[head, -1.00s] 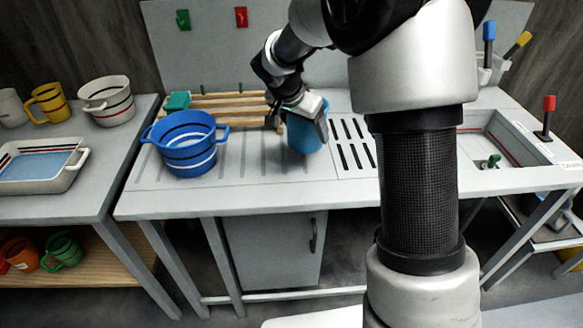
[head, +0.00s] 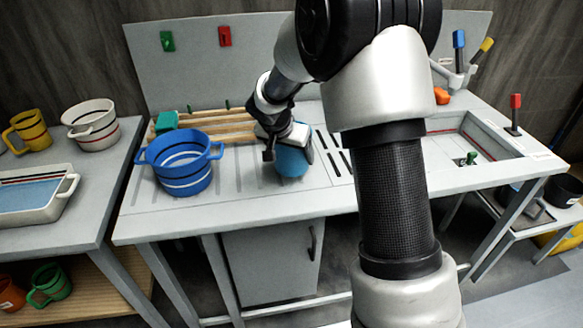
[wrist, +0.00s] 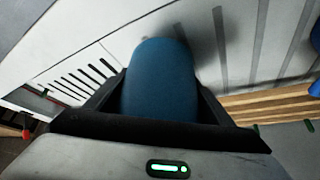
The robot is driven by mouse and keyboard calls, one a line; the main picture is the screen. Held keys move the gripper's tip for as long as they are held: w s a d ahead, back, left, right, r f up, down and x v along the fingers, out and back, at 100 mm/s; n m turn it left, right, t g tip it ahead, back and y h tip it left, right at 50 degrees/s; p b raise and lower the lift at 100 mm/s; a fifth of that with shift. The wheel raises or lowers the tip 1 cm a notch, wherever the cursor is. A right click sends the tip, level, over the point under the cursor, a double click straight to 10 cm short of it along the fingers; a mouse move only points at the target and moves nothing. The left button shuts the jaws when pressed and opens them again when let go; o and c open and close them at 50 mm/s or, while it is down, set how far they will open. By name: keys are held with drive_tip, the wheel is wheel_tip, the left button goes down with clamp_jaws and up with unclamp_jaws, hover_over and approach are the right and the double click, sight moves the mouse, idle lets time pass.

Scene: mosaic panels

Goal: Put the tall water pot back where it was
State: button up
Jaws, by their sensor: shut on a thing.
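A plain blue rounded vessel (head: 292,164), which I take to be the tall water pot, is between my gripper's fingers. My gripper (head: 288,143) is shut on it over the ribbed drainboard, just left of the slotted panel. In the wrist view the blue vessel (wrist: 160,80) fills the space between the two dark fingers, with a shadow beside its far end. Its bottom is close to the drainboard; I cannot tell whether it touches. My gripper hides part of it.
A blue striped two-handled pot (head: 183,165) stands to the left on the drainboard. A wooden slatted rack (head: 215,133) with a green block (head: 166,121) lies behind. The sink (head: 480,140) is at right. The drainboard's front strip is clear.

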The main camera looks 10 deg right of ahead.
drive_tip(key=shift+f, duration=2)
drive_tip(key=shift+b, duration=0.3)
drive_tip(key=shift+f, duration=0.15)
drive_tip(key=o, duration=1.6)
